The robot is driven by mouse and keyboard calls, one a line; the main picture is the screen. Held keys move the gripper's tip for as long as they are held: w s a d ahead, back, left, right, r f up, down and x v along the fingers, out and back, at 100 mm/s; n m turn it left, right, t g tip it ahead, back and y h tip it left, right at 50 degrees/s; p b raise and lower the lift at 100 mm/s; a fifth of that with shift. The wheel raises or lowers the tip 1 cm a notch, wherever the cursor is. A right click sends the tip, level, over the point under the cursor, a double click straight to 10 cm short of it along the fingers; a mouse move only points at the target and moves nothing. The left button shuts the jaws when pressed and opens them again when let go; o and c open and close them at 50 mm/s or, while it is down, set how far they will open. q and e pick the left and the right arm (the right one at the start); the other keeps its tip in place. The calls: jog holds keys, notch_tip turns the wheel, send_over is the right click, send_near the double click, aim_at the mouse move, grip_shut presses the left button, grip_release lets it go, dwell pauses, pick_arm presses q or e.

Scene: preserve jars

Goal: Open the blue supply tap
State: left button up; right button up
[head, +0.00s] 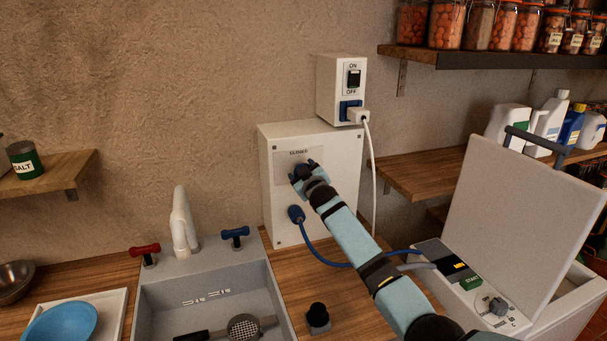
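A white wall box (335,148) carries a label (299,153) that appears to read CLOSED. My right gripper (304,171) is at the front of this box, just below the label. A dark shape shows between its fingers, and the gripper hides most of whatever is there. I cannot tell whether the fingers are shut on it. A blue hose (325,257) plugs into the box lower down and runs right to a white machine (490,297). A blue-handled tap (235,233) is at the back of the sink, beside the spout. My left gripper is not in view.
A switch box (328,90) with ON/OFF marks and a plugged white cable stands above the wall box. A sink (205,270) with a red-handled tap (145,251) is at lower left. A black knob (318,314) stands on the counter. The machine's lid (520,215) is raised.

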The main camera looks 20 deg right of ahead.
jog(key=shift+r+n, duration=0.4)
jog(key=o, duration=0.9)
jog(key=shift+w+f, duration=0.1)
jog(key=shift+f, duration=0.15)
jog(key=shift+f, duration=0.1)
jog(key=s, duration=0.4)
jog(key=s+b, duration=0.1)
jog(key=s, duration=0.9)
jog(key=shift+d+b, duration=0.25)
jog(key=shift+b, duration=0.1)
